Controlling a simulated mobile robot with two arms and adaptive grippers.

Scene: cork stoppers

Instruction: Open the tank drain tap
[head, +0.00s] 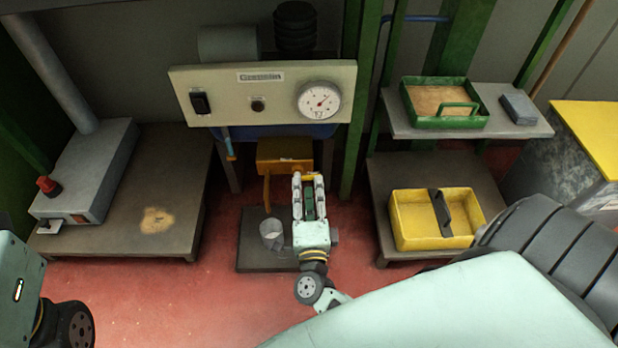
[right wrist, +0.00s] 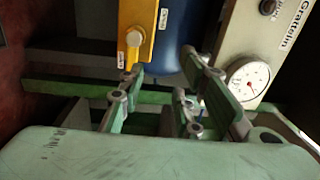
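Under the machine's panel, a yellow block (head: 284,152) sits in front of the blue tank (head: 318,131). An orange-yellow lever (head: 267,190) hangs down at its left side. In the right wrist view the yellow part (right wrist: 140,15) carries a round knob (right wrist: 133,38) and small labels, too small to read; the blue tank (right wrist: 178,50) is beside it. My right gripper (head: 309,178) is upright just right of the lever, below the block. In the right wrist view my right gripper (right wrist: 160,85) is open, with nothing between its fingers. My left gripper is out of view.
A metal cup (head: 271,233) stands on a dark low platform (head: 255,262), left of my right gripper. The panel (head: 225,85) with its gauge (head: 319,101) overhangs. Benches flank the area; a yellow toolbox (head: 410,228) is at right. Red floor is free at front left.

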